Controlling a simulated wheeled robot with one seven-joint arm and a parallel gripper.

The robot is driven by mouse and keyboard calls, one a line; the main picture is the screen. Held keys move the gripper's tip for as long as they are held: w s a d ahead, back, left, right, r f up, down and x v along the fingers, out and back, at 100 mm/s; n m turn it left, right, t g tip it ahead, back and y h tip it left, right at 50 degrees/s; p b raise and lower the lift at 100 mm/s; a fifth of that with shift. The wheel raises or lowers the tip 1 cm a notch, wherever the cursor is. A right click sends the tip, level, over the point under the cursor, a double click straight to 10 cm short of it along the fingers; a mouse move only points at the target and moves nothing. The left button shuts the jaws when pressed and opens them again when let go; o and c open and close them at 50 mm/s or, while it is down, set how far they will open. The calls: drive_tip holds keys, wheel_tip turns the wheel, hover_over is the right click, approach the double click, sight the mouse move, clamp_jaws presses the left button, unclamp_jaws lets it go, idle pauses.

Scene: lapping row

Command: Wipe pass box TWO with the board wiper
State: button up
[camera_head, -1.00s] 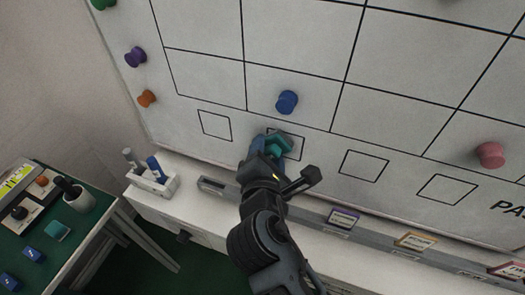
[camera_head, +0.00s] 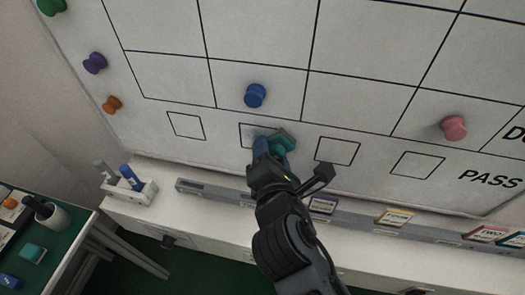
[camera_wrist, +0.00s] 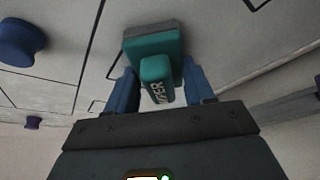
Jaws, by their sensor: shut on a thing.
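The teal board wiper (camera_head: 284,139) is held in my gripper (camera_head: 272,148) at the whiteboard (camera_head: 160,85). The wrist view shows the wiper (camera_wrist: 156,62), marked "WIPER", between the blue fingers, its dark pad side toward the board. My gripper (camera_wrist: 160,85) is shut on its handle. The second pass box from the left (camera_head: 250,133) is a black outline; the wiper and gripper cover its right part. Its visible left part looks blank. No number shows on the boxes. I cannot tell for sure whether the pad touches the board.
Other pass boxes stand at the left (camera_head: 186,125) and right (camera_head: 338,150). A blue magnet (camera_head: 255,95) sits just above, a pink one (camera_head: 454,128) to the right. Below runs a ledge rail (camera_head: 200,189) with labelled cards and a white pen holder (camera_head: 145,190). A green table (camera_head: 62,247) is lower left.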

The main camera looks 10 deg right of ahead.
drive_tip(key=shift+w+a, duration=0.4)
drive_tip(key=shift+a, duration=0.8)
drive_tip(key=shift+w+a, duration=0.4)
drive_tip(key=shift+a, duration=0.75)
drive_tip(key=shift+w+a, duration=0.4)
drive_tip(key=shift+a, duration=0.8)
drive_tip(key=shift+s, duration=0.1)
drive_tip(key=shift+s+a, duration=0.35)
drive_tip(key=shift+s, duration=0.55)
drive_tip(key=shift+s+a, duration=0.3)
drive_tip(key=shift+s, duration=0.65)
drive_tip(key=shift+s+a, duration=0.35)
drive_tip(key=shift+s, duration=0.55)
drive_tip(key=shift+s+a, duration=0.25)
drive_tip(key=shift+s, duration=0.45)
drive_tip(key=shift+s+a, duration=0.25)
drive_tip(key=shift+s, duration=0.45)
